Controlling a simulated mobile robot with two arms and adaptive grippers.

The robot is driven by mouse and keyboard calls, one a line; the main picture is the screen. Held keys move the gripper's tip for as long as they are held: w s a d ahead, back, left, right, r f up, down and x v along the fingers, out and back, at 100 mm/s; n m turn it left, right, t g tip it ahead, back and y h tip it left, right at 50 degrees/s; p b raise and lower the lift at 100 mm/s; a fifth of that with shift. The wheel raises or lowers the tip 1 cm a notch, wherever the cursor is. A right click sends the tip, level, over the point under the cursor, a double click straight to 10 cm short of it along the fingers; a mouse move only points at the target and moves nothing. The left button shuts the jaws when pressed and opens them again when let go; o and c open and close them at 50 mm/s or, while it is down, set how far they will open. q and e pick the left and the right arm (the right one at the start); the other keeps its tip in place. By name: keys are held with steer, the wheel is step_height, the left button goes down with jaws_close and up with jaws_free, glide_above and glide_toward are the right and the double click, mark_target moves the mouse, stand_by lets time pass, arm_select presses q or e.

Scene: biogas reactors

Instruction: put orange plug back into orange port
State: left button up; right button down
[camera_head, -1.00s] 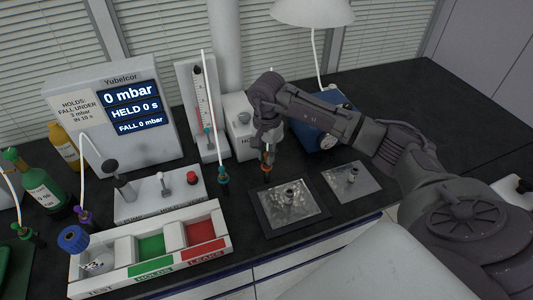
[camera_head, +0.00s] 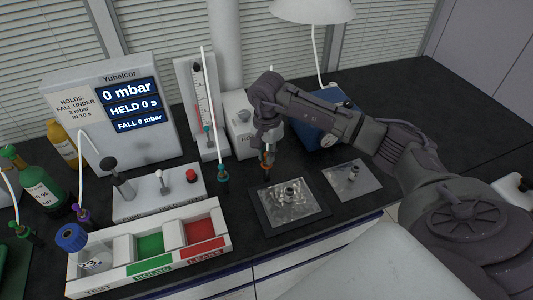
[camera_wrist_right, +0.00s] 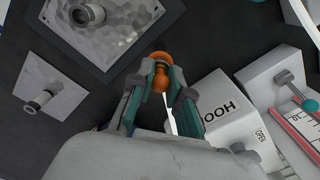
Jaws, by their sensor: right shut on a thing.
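The orange plug (camera_wrist_right: 160,60) is between the fingertips of my right gripper (camera_wrist_right: 158,82) in the right wrist view, and the gripper is shut on it. In the head view, my right gripper (camera_head: 266,146) points down over the dark bench, and the orange end of the plug (camera_head: 266,176) shows below its fingers. The plug is beside the back edge of the larger foil pad. A pale strip runs back from the plug between the fingers. I cannot make out an orange port. My left gripper is not in view.
A foil pouch on a dark plate (camera_head: 285,212) and a smaller foil pouch (camera_head: 349,183) lie at the front, each with a grey fitting. A teal plug (camera_head: 223,178), a flowmeter stand (camera_head: 199,105) and a white box (camera_head: 240,130) stand left. A blue box (camera_head: 318,125) stands behind my arm.

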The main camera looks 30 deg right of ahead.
steer(key=c, duration=1)
jaws_free()
steer(key=shift+c, duration=0.2)
step_height(320, 180, up, 12)
